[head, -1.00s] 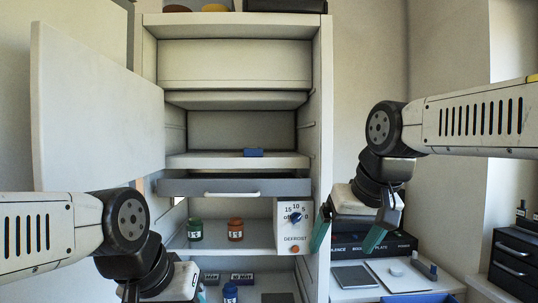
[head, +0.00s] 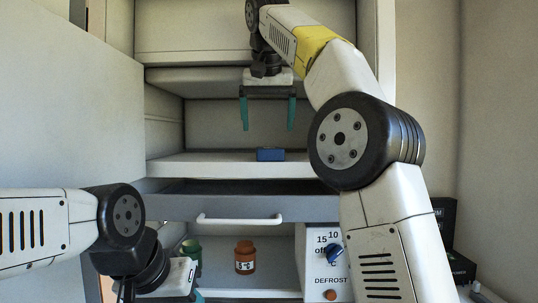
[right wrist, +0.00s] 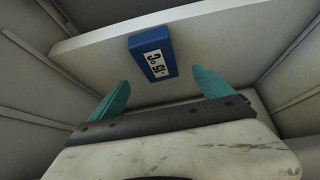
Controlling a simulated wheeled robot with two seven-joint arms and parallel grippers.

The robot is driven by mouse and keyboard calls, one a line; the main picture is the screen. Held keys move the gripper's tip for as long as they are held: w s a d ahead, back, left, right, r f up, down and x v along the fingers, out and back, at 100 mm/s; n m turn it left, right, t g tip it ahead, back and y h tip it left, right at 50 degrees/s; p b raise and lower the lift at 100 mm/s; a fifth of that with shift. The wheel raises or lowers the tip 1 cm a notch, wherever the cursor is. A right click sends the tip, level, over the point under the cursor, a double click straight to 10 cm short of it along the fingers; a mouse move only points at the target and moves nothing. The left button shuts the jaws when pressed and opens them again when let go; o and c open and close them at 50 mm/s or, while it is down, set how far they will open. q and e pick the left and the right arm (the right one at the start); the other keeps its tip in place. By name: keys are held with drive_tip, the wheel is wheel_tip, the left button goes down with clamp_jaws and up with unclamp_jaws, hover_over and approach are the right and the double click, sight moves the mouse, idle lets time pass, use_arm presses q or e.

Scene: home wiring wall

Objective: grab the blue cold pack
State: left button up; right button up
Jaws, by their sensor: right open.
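The blue cold pack (head: 270,154) lies on a white shelf (head: 205,165) inside the open cabinet. In the right wrist view the cold pack (right wrist: 152,52) shows a white label with dark characters, ahead of the fingertips. My right gripper (head: 268,126) is open and empty, its teal fingers pointing down above the cold pack, apart from it. In the right wrist view the two fingers (right wrist: 160,85) are spread wide with nothing between them. My left gripper (head: 165,293) is at the lower left, mostly cut off by the frame edge, so its jaws cannot be judged.
A drawer with a white handle (head: 240,219) sits below the shelf. Lower down are a green jar (head: 191,250), an orange jar (head: 245,257) and a defrost dial panel (head: 328,262). The open door (head: 60,120) stands at left. An upper shelf (head: 200,82) is close to the right gripper.

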sight(269, 153)
drive_tip(key=shift+s+f+x, duration=0.1)
drive_tip(key=shift+s+x, duration=0.05)
drive_tip(key=shift+x, duration=1.6)
drive_tip(key=shift+s+f+x, duration=0.1)
drive_tip(key=shift+s+x, duration=0.05)
drive_tip(key=shift+x, duration=1.6)
drive_tip(key=shift+d, duration=0.15)
drive_tip(key=shift+c, duration=0.4)
drive_tip(key=c, duration=1.7)
drive_tip(key=shift+r, duration=0.2)
